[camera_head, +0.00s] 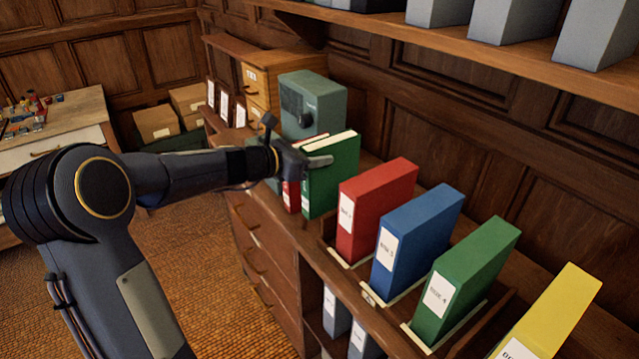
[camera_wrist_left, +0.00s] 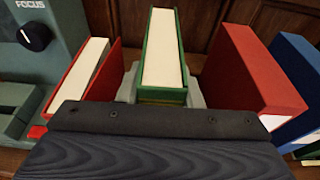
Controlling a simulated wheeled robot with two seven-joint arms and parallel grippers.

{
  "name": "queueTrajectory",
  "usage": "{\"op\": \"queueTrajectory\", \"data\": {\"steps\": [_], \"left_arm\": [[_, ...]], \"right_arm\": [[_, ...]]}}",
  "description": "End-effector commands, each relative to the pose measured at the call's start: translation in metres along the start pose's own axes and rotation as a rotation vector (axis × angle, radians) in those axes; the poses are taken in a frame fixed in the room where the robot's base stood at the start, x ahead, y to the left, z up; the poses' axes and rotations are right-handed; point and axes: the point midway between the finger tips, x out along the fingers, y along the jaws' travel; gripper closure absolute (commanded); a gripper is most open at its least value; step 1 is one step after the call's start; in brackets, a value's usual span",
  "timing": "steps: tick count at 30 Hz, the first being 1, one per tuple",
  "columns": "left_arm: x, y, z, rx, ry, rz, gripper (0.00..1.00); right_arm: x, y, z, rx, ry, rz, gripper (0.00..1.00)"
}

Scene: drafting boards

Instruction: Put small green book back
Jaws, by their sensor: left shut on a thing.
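The small green book (camera_head: 337,178), with pale pages, stands upright on or just above the cabinet top (camera_head: 313,238). My left gripper (camera_head: 308,160) is shut on it from above and in front. In the left wrist view the green book (camera_wrist_left: 163,50) is upright between the two grey fingers (camera_wrist_left: 163,88), spine and lower part hidden by the gripper body. A thin red book (camera_head: 291,195) stands just left of it; it also shows leaning slightly in the left wrist view (camera_wrist_left: 84,78). I cannot tell if the green book's base touches the surface. My right gripper is not in view.
Red (camera_head: 378,205), blue (camera_head: 418,235), green (camera_head: 468,275) and yellow (camera_head: 553,315) binders stand in slots to the right. A gap separates the green book from the red binder. A teal machine (camera_head: 320,100) stands behind left. A shelf (camera_head: 500,55) with grey binders hangs above.

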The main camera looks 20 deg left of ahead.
Motion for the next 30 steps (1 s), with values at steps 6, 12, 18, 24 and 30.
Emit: {"op": "queueTrajectory", "data": {"steps": [6,12,18,24,30], "left_arm": [[0.007,-0.001,-0.025,-0.002,-0.004,-0.003,0.99],[0.013,-0.001,-0.046,0.0,-0.006,-0.003,0.99],[0.013,-0.001,-0.047,0.003,-0.007,-0.003,0.99],[0.014,-0.001,-0.051,0.003,-0.006,-0.003,0.99],[0.014,-0.001,-0.052,0.001,-0.001,-0.002,0.46]], "right_arm": [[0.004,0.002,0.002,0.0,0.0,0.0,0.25],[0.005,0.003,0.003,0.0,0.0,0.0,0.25],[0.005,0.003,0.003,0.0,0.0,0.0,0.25],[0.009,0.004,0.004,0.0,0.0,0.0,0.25],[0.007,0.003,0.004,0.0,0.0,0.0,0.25]]}}
